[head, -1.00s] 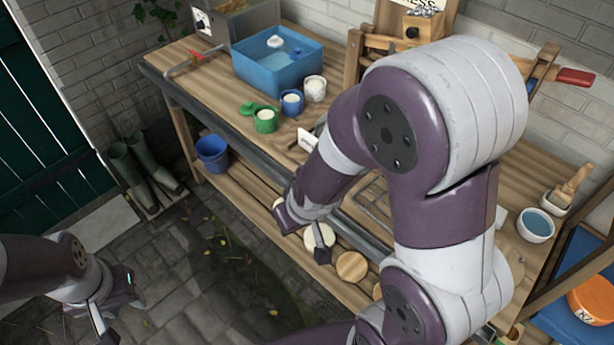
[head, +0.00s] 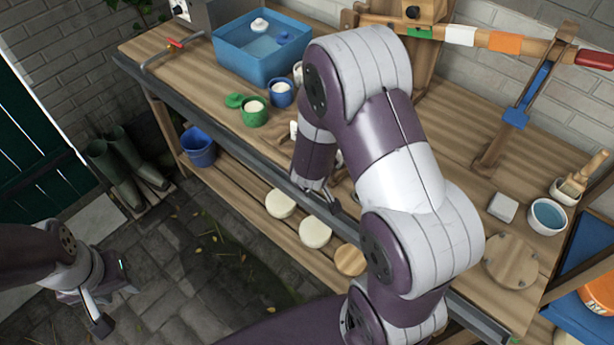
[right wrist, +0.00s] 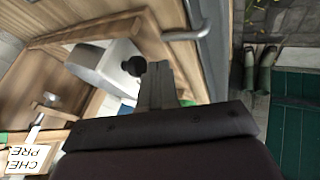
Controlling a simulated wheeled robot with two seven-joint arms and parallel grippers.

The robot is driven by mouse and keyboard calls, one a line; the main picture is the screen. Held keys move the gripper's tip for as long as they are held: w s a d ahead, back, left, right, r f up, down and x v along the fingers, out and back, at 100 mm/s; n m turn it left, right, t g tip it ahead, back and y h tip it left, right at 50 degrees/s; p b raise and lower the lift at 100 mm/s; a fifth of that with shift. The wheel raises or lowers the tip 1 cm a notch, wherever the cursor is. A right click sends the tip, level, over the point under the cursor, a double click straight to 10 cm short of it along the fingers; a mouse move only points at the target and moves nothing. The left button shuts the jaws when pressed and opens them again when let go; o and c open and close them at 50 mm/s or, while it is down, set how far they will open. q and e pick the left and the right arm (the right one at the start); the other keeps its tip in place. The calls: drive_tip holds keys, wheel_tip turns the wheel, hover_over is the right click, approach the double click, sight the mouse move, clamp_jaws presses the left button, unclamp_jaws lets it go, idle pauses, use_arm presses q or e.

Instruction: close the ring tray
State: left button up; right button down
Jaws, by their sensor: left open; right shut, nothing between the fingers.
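I cannot pick out the ring tray for certain; my right arm covers the middle of the bench in the head view. The right wrist view shows a wooden frame (right wrist: 135,28) around a pale block (right wrist: 100,68), with a dark round knob (right wrist: 134,66) beside my fingers. My right gripper (right wrist: 158,80) is shut and empty there; whether it touches the knob is unclear. In the head view this gripper (head: 328,194) is at the bench's front edge, partly hidden by its arm. My left gripper (head: 114,304) is open and empty over the paving, away from the bench.
The bench (head: 185,70) holds a blue basin (head: 262,55), green cup (head: 254,114), blue cup (head: 281,95) and white bowl (head: 547,216). A wooden press beam (head: 470,37) stands behind. White discs (head: 281,204) lie on the lower shelf, near a blue bucket (head: 199,150).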

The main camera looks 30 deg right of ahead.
drive_tip(key=shift+d, duration=0.4)
drive_tip(key=shift+w+d, duration=0.1)
drive_tip(key=shift+w, duration=0.15)
drive_tip(key=shift+s, duration=0.1)
